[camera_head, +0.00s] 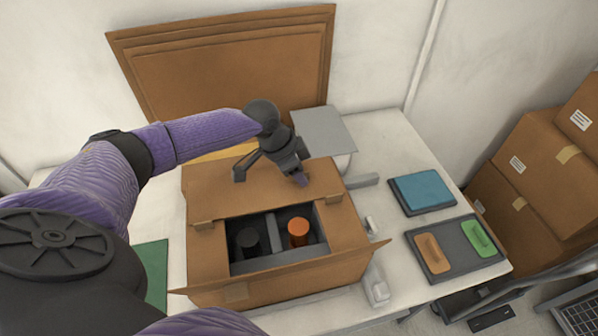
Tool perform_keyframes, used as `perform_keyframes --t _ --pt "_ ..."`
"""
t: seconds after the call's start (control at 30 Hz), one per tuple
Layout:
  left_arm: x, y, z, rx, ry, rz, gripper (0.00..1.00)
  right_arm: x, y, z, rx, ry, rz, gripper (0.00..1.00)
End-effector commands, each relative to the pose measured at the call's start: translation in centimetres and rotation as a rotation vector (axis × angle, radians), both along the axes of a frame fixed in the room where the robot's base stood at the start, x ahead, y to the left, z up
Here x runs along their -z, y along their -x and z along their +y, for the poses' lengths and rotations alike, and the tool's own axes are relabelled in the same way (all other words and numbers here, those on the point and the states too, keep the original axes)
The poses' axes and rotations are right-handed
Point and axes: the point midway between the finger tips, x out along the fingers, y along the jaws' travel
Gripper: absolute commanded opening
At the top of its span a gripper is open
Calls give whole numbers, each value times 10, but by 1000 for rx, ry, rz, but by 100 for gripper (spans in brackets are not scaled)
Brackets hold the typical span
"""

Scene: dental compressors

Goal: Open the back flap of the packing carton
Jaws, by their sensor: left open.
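The packing carton (345,236) stands on the white table. Its back flap (215,190) looks folded flat over the rear of the top. The front part of the top is uncovered, with a dark divided insert holding a black part (248,238) and an orange-topped part (298,229). The front flap (300,270) sticks outward along the near edge. My left gripper (271,176) is open and empty, its fingers spread above the back flap; I cannot tell if a fingertip touches it. My right gripper is not in view.
A grey box (322,131) stands behind the carton. To the right lie a blue pad (422,190) and a dark tray (414,240) with orange and green pieces. A brown framed board (230,62) leans on the wall. Stacked cartons (545,150) stand at far right.

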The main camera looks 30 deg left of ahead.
Motion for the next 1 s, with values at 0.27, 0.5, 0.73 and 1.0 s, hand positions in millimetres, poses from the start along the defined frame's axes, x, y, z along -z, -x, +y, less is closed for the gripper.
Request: perform_keyframes --t 0.27,0.5,0.73,1.0 --pt "0 0 0 1 0 0 31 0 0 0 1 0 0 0" --pt "0 0 0 1 0 0 0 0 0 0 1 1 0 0" --pt "0 0 0 1 0 0 0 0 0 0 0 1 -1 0" --pt "0 0 0 1 -1 0 0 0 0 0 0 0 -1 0"
